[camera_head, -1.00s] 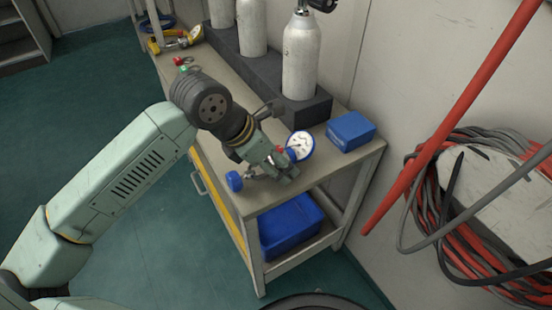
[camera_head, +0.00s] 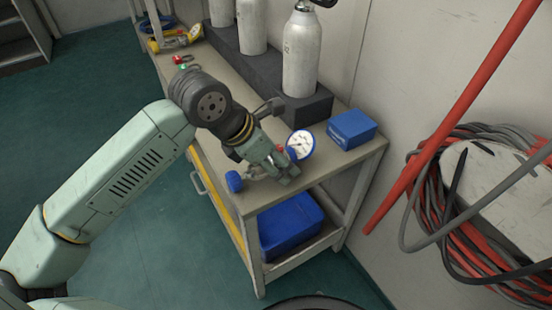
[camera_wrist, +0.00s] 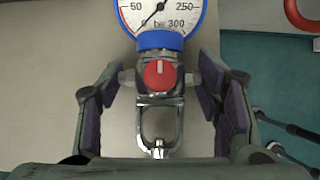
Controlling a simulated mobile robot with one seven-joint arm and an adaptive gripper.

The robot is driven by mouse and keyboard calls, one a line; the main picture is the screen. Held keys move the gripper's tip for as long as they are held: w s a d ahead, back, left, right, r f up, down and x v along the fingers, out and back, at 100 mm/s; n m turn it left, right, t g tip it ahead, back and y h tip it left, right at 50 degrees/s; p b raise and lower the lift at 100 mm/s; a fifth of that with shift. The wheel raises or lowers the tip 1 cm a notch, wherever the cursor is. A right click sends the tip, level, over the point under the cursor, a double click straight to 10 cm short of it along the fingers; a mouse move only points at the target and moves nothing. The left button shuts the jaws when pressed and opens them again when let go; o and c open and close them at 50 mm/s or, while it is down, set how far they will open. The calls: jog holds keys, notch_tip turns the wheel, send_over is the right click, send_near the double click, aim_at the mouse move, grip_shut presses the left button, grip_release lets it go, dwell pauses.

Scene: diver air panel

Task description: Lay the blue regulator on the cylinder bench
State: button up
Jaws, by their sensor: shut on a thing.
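The blue regulator has a white round gauge (camera_head: 301,144) with a blue rim, a blue knob (camera_head: 234,181) and a metal body. The wrist view shows its gauge (camera_wrist: 162,14), red knob (camera_wrist: 159,76) and metal yoke (camera_wrist: 159,124) between my fingers. My gripper (camera_head: 280,168) is shut on the regulator, over the near end of the cylinder bench (camera_head: 318,186). The regulator is at or just above the bench top; I cannot tell whether it touches. My gripper hides part of its body in the head view.
Grey cylinders (camera_head: 300,55) stand in a dark rack (camera_head: 305,108) along the wall side. A blue box (camera_head: 351,129) sits right of the gauge. A yellow regulator (camera_head: 178,41) lies at the far end. A blue crate (camera_head: 290,226) is on the lower shelf.

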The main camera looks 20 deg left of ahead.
jog(key=shift+s+f, duration=0.1)
jog(key=shift+f, duration=0.25)
jog(key=o, duration=1.8)
jog(key=v, duration=1.2)
